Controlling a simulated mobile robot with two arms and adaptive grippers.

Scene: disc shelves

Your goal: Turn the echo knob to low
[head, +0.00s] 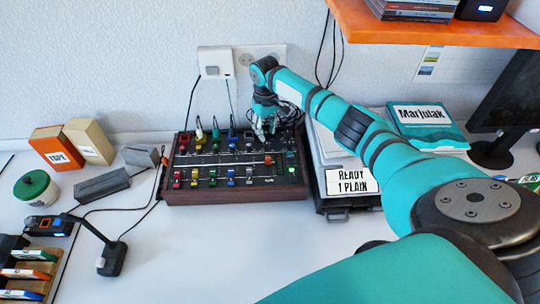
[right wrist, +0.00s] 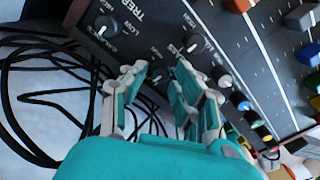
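The mixer (head: 283,192) is a dark panel in a wooden frame, with colored sliders and knobs, lying on the table. My right gripper (head: 262,128) is over its back right part. In the right wrist view my right gripper (right wrist: 162,76) has its two fingertips apart, close above the panel, with a small dark knob (right wrist: 160,74) partly visible between them. Other round knobs show beside it: one at upper left (right wrist: 106,26) and one right of the fingers (right wrist: 194,43). Some label print is visible, but I cannot read an echo label. My left gripper is not in view.
Black cables (right wrist: 45,75) lie behind the mixer. A black case with a "READY 1 PLAIN" sign (head: 352,182) stands right of it. A grey block (head: 101,187) and a green-lidded jar (head: 36,190) are at left.

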